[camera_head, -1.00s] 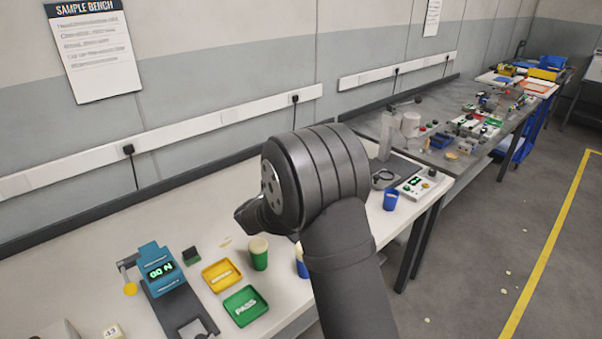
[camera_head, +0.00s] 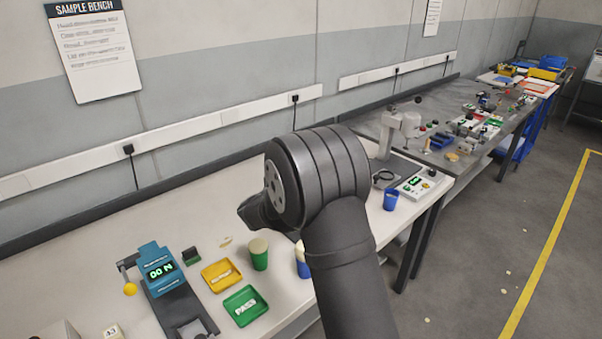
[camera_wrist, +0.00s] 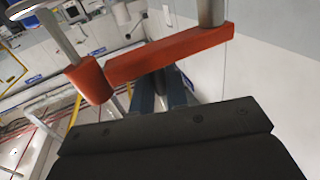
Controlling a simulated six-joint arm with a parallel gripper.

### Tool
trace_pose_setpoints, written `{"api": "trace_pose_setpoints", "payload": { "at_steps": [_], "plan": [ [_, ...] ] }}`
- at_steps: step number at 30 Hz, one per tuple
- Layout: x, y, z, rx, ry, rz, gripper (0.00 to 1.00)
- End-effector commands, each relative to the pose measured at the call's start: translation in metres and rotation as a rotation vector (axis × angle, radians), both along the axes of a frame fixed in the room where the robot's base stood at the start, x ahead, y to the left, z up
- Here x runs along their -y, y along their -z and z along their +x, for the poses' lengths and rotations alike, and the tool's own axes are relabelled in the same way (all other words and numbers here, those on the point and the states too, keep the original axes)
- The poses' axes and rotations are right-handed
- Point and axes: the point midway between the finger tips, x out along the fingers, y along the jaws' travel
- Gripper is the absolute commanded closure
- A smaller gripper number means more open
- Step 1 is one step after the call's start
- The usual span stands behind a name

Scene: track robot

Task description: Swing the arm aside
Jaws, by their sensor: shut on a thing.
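My gripper (camera_wrist: 162,84) shows in the wrist view as two dark fingers beyond a broad dark housing. It is shut on an orange-red bar (camera_wrist: 165,54), which lies across the fingertips with a grey metal rod (camera_wrist: 210,12) rising from it. An orange-red cylinder (camera_wrist: 90,82) with a metal rod and a flat disc is to its left; I cannot tell whether it is joined to the bar. In the head view my arm (camera_head: 320,190) stands raised in front of the sample bench (camera_head: 90,230). The gripper itself is hidden there.
On the bench are a teal tester (camera_head: 160,268), a yellow tray (camera_head: 222,275), a green tray (camera_head: 245,305), a green cup (camera_head: 259,254), a blue cup (camera_head: 390,199) and a grey press (camera_head: 404,128). Open floor (camera_head: 470,265) lies to the right, with a yellow line.

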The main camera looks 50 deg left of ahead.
Motion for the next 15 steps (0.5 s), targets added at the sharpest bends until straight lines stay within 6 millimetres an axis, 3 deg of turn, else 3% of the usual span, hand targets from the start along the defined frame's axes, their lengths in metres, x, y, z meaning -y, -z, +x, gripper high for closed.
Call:
{"api": "trace_pose_setpoints", "payload": {
  "at_steps": [8,15],
  "plan": [
    [-0.002,0.0,-0.008,0.001,0.118,0.0,1.0],
    [-0.006,0.001,-0.02,-0.001,0.322,0.002,1.0]
  ]
}}
